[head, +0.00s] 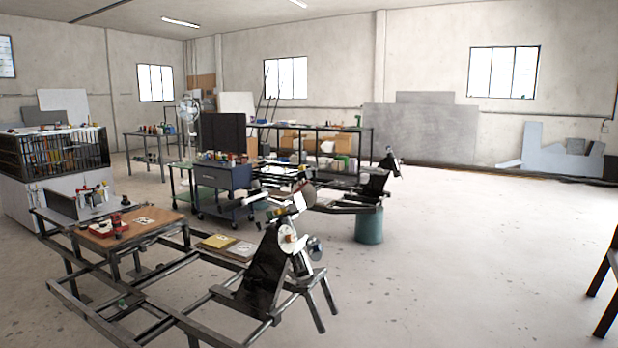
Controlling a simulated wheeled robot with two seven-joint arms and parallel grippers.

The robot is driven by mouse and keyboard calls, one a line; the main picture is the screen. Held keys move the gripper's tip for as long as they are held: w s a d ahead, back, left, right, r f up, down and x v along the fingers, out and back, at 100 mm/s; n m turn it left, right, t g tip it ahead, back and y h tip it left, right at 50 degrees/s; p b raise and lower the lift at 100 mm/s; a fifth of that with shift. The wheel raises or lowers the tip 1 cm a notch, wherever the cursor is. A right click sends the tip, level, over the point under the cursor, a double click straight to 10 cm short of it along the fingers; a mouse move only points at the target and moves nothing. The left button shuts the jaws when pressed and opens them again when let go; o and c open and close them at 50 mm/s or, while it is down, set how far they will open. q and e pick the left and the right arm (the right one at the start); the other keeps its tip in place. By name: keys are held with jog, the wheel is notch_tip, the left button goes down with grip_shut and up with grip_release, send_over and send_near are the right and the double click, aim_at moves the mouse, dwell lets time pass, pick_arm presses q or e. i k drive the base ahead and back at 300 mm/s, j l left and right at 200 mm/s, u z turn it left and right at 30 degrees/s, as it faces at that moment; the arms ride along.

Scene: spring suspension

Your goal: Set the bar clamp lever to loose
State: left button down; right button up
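I cannot pick out the bar clamp or its lever for certain at this distance. A dark angled fixture with pale and metal round parts (288,238) stands at the near end of a low metal frame (160,318). A similar dark fixture (374,184) stands on another frame behind it. Small parts on both are too small to identify, and no lever setting can be read. Neither of my grippers shows in the head view.
A brown board (150,224) with small items and a yellow book (217,241) lie on the near frame. Dark legs (606,285) show at right. The floor (480,250) at centre right is clear.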

aim_at(302, 187)
jog(key=i+l, duration=0.4)
jog(key=i+l+z, duration=0.15)
jog(key=i+l, duration=0.2)
jog(key=i, duration=0.25)
jog(key=i+l, duration=0.35)
jog(key=i, duration=0.2)
jog(key=i+l+z, duration=0.1)
jog(key=i+l, duration=0.25)
jog(key=i, duration=0.2)
